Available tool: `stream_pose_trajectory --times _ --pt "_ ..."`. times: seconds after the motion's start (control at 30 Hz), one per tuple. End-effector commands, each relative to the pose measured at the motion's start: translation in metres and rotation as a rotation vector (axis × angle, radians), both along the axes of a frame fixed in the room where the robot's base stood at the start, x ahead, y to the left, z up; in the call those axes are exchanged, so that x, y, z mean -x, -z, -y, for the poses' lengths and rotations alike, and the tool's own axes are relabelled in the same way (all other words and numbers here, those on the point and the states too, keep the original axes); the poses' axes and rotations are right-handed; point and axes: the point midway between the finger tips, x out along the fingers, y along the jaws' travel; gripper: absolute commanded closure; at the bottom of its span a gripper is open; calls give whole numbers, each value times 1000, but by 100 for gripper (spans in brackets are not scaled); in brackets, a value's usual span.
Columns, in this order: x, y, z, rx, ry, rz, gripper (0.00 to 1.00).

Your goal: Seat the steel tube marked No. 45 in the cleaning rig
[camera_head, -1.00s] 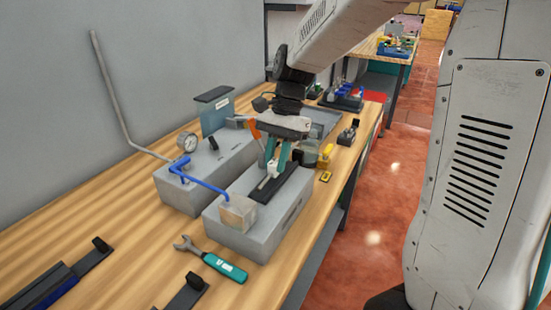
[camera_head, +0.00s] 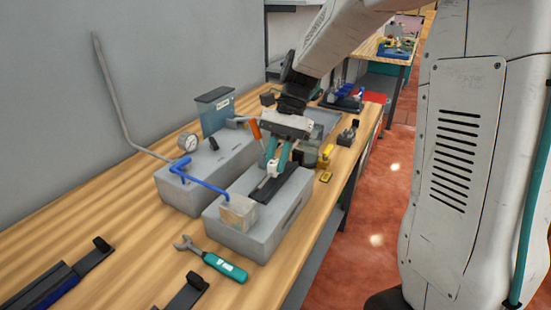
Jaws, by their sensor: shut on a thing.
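The cleaning rig looks to be the pair of grey blocks on the bench: a rear block (camera_head: 232,160) with a gauge and a front block (camera_head: 262,238) with a black channel (camera_head: 285,186) and a beige end block (camera_head: 238,212). A blue hose (camera_head: 205,183) links them. My gripper (camera_head: 273,166) points down over the channel. Its teal fingers are shut on a small white piece (camera_head: 273,168), low over or touching the channel; I cannot tell which. I cannot make out a steel tube or a No. 45 mark.
A teal-handled wrench (camera_head: 218,263) lies in front of the rig. Black holders (camera_head: 92,256) stand at the near left. An orange-handled tool (camera_head: 254,129) and a yellow item (camera_head: 326,153) are near my gripper. The bench's right edge is close to the front block.

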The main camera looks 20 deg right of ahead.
Motion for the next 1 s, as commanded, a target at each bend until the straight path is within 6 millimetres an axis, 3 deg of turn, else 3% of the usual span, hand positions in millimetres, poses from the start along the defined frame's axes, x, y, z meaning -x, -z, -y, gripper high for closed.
stream_pose_trajectory --times 0.8,0.83,0.9,1.0 --pt "1 4 -1 6 4 0 100" --pt "0 4 -1 6 4 0 76" --pt "0 4 -2 6 4 0 56" --pt "0 4 -1 7 5 1 56"
